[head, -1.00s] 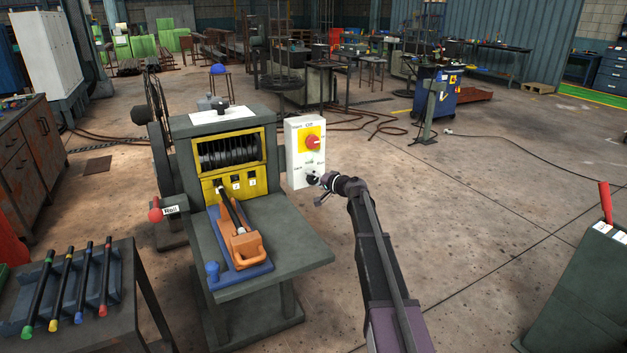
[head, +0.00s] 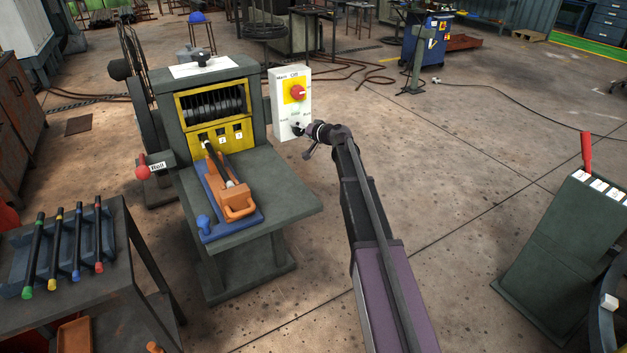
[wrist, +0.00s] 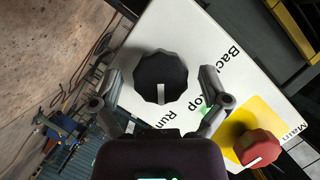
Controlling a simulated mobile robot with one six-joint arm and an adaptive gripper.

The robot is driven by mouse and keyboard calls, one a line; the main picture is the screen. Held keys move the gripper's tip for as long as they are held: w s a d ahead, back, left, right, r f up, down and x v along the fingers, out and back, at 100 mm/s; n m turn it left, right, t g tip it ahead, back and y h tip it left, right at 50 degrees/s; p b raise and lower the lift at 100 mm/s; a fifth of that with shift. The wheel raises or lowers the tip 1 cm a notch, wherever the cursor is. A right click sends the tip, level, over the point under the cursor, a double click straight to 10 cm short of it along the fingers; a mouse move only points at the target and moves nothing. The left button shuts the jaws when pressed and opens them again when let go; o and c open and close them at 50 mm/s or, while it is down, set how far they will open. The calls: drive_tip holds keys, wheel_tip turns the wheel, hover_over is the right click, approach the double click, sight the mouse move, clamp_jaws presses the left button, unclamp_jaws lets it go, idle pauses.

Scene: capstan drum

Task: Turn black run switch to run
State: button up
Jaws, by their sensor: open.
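The black run switch (wrist: 158,72) is a ridged round knob on the white control box (head: 291,112). In the wrist view its white pointer mark faces down the picture, toward the partly covered "Run" label. "Back" reads to the right, and "Stop" between them is partly hidden. My gripper (wrist: 160,88) is open, with one finger on each side of the knob. Whether the fingers touch it I cannot tell. In the head view my gripper (head: 303,130) is at the lower part of the box and partly covers the small dark knob. A red main switch (wrist: 257,147) sits on a yellow plate.
The drum machine (head: 212,105) stands left of the box, with an orange handled block (head: 238,203) on its table (head: 285,190). A rack of coloured-end rods (head: 65,250) is at lower left. A grey-green stand (head: 560,240) is at right. Floor between is clear.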

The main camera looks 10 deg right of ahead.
drive_tip(key=n+h+p, duration=0.2)
drive_tip(key=n+h, duration=0.1)
drive_tip(key=n, duration=0.1)
drive_tip(key=shift+a+r+n, duration=0.1)
drive_tip(key=shift+a+n, duration=0.05)
drive_tip(key=shift+n, duration=0.25)
drive_tip(key=shift+s+r, duration=0.1)
drive_tip(key=shift+s, duration=0.1)
drive_tip(key=p+v, duration=0.5)
drive_tip(key=v, duration=0.9)
drive_tip(key=s+a+f+g+p, duration=0.1)
drive_tip(key=s+a+g+p, duration=0.1)
drive_tip(key=s, duration=0.4)
drive_tip(key=s+a+f+g+h+p, duration=0.1)
drive_tip(key=s+a+g+p, duration=0.1)
drive_tip(key=s, duration=0.5)
drive_tip(key=s+a+f+g+h+p, duration=0.1)
drive_tip(key=s+a+g+p, duration=0.1)
drive_tip(key=s, duration=0.4)
drive_tip(key=shift+s+a+f+g, duration=0.2)
drive_tip(key=shift+a+g, duration=0.15)
drive_tip(key=shift+g, duration=0.2)
drive_tip(key=shift+s+a+f+g, duration=0.15)
drive_tip(key=shift+a+g, duration=0.2)
drive_tip(key=shift+g, duration=0.2)
drive_tip(key=shift+s+g+h+p, duration=0.3)
drive_tip(key=shift+s, duration=0.6)
